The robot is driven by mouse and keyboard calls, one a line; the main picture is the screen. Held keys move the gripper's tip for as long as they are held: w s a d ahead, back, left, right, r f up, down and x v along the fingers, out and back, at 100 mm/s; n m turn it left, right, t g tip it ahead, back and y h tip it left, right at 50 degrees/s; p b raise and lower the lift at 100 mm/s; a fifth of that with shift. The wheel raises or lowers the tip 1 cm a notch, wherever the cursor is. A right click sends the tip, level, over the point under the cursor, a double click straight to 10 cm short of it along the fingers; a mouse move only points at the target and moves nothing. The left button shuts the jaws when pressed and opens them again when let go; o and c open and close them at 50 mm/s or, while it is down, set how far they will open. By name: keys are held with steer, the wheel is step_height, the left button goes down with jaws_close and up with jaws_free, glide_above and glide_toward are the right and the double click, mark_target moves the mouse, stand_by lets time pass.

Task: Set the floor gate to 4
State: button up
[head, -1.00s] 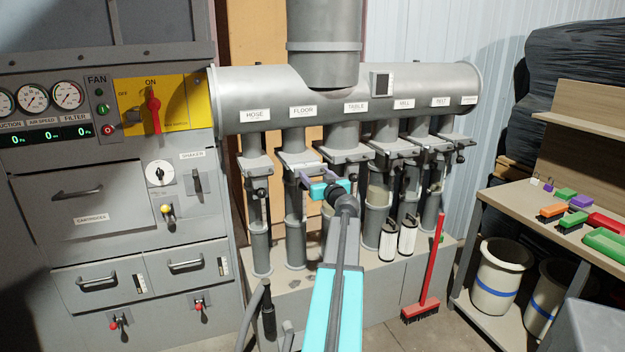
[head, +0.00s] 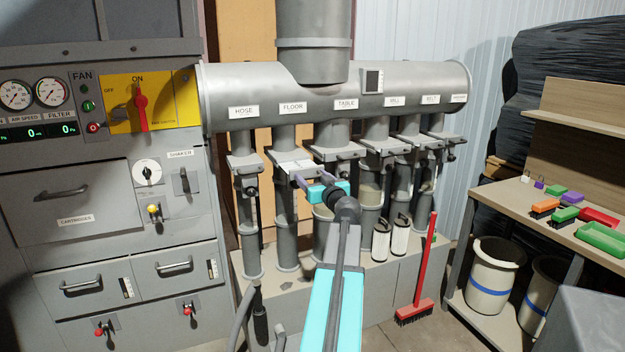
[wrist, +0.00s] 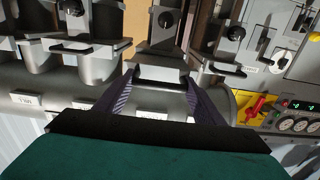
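The floor gate (head: 293,166) is a flat slide on the FLOOR pipe, under the FLOOR label (head: 292,108). A pale plate shows on it. No scale number is legible. My gripper (head: 312,178) is at the gate's front right in the head view, its two purple fingers apart. In the wrist view, which is upside down, the gripper (wrist: 157,92) is open, with a finger on either side of the gate's handle (wrist: 160,78). Nothing is visibly clamped. I cannot tell whether the fingers touch the handle.
The hose gate (head: 245,160) is close on the left and the table gate (head: 338,154) close on the right. Two filter cartridges (head: 399,237) stand on the ledge. A red broom (head: 424,270) leans nearby. The fan panel (head: 140,103) is at left, a workbench (head: 500,195) at right.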

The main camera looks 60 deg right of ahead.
steer(key=o, duration=0.4)
steer(key=shift+s+a, duration=0.15)
steer(key=shift+s, duration=0.05)
steer(key=shift+w, duration=0.1)
steer(key=shift+b+v, duration=1)
steer(key=shift+v, duration=5.9)
